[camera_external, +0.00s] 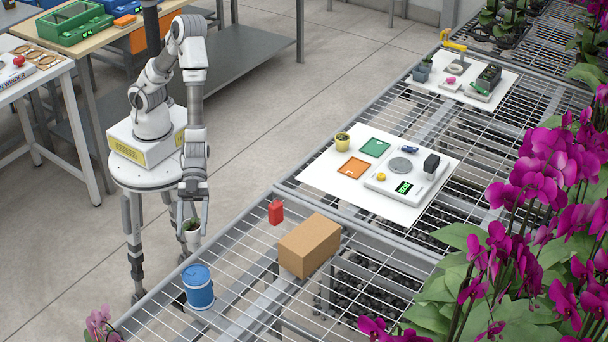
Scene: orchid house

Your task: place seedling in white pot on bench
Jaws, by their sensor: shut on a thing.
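The seedling in a white pot (192,236) hangs upright in my gripper (192,222), at the left edge of the wire-mesh bench (245,262). My gripper points down and is shut on it; the fingers partly hide the small green plant. I cannot tell whether the pot is over the bench edge or just beside it, nor how high it is.
A blue drum (198,287) stands on the bench just below the pot in the picture. A cardboard box (309,245) and a red canister (276,212) are to the right. A white board (330,187) with a scale (420,188) lies farther back. Mesh between drum and box is clear.

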